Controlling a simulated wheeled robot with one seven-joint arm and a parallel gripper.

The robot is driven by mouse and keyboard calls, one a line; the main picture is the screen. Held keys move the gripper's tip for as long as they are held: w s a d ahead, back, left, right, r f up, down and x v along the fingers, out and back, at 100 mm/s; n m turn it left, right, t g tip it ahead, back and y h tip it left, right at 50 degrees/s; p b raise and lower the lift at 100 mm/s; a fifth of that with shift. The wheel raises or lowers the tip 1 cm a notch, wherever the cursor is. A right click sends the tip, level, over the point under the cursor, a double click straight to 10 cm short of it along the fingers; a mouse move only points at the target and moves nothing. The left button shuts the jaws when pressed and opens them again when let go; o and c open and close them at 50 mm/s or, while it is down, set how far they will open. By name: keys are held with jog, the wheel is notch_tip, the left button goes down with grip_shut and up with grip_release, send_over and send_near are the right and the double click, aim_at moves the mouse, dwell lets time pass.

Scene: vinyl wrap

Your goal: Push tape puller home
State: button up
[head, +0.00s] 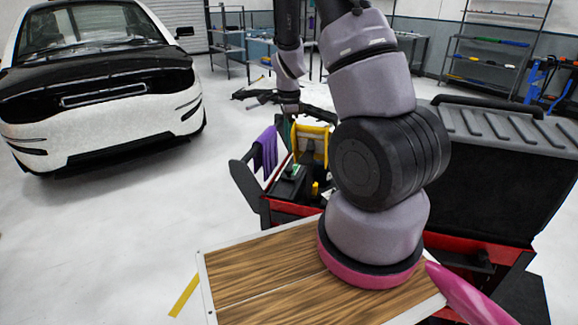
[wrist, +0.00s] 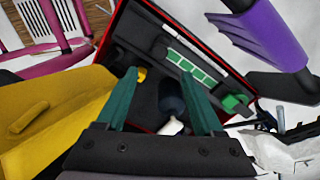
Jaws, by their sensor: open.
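I cannot tell for sure which item is the tape puller. In the wrist view a dark rounded item (wrist: 168,92) with a pale part below it lies between my fingers, in or above a dark red-rimmed tray (wrist: 106,36). A green-and-white strip (wrist: 190,66) lies along the tray, with a green piece (wrist: 235,101) at its end. My gripper (wrist: 159,75), with two teal fingers, is spread open over the tray. In the head view my gripper (head: 287,132) is above the tool cart, partly hidden by the yellow holder. No contact with any item is visible.
A yellow holder (head: 312,145) stands close beside my gripper, also large at left in the wrist view (wrist: 45,115). A wooden-topped board (head: 245,275) is nearest. A white car (head: 100,85) stands left; floor between is clear.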

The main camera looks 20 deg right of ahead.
aim_at(289, 168)
notch_tip(289, 168, down, 10)
jog(key=shift+f, duration=0.15)
dwell(0.3)
jog(key=shift+c, duration=0.3)
grip_shut()
dwell(1.1)
